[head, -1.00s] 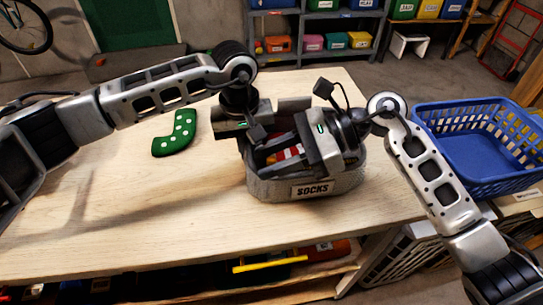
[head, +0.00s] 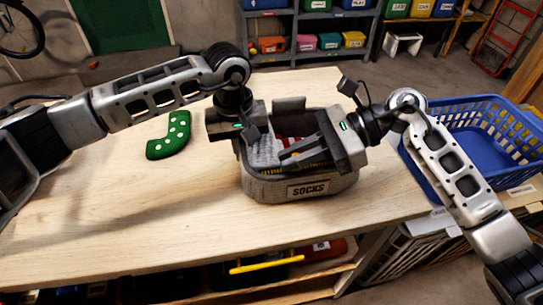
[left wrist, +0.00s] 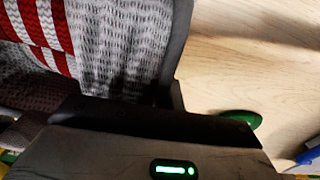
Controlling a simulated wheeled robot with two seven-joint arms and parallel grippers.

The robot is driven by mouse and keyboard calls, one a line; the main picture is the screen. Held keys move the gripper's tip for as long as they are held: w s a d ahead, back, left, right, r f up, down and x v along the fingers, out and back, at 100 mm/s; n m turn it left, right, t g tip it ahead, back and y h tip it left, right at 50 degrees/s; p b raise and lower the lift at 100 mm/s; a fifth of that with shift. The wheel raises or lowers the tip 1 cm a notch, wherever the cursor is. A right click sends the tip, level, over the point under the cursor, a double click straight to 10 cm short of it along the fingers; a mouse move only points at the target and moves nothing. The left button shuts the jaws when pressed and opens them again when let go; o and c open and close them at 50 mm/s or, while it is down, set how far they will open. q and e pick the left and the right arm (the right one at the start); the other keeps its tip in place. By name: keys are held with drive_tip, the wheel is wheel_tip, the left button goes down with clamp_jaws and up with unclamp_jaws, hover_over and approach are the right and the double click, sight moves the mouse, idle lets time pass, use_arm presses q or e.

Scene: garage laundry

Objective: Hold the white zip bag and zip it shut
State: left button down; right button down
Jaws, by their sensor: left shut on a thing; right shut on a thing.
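I see no clear white zip bag. A grey bin marked SOCKS (head: 263,190) stands upright on the table. Grey-white knitted cloth (head: 263,150) lies in it; the left wrist view shows grey knit (left wrist: 120,40) and red-and-white striped knit (left wrist: 40,25). My left gripper (head: 254,138) is at the bin's left rim, shut, apparently on that rim; its fingertips are partly hidden. My right gripper (head: 285,154) reaches in from the right over the bin's opening, with its fingers pointing left. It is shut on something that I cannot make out. A yellow strip shows below its fingers.
A green cushion-like piece with white dots (head: 170,136) lies left of the bin. A blue basket (head: 480,140) stands to the right, close to my right arm. The front of the table (head: 130,220) is clear. Shelves with coloured boxes (head: 320,30) stand behind.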

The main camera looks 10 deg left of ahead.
drive_tip(key=w+d, duration=0.1)
drive_tip(key=d, duration=0.2)
drive_tip(key=w+d, duration=0.1)
drive_tip(key=d, duration=0.2)
drive_tip(key=w+d, duration=0.1)
drive_tip(key=d, duration=0.3)
use_arm(q)
drive_tip(key=shift+a, duration=0.1)
use_arm(e)
drive_tip(key=c, duration=1.5)
unclamp_jaws()
drive_tip(key=v, duration=1.2)
drive_tip(key=shift+d, duration=0.1)
use_arm(q)
drive_tip(key=c, duration=1.5)
unclamp_jaws()
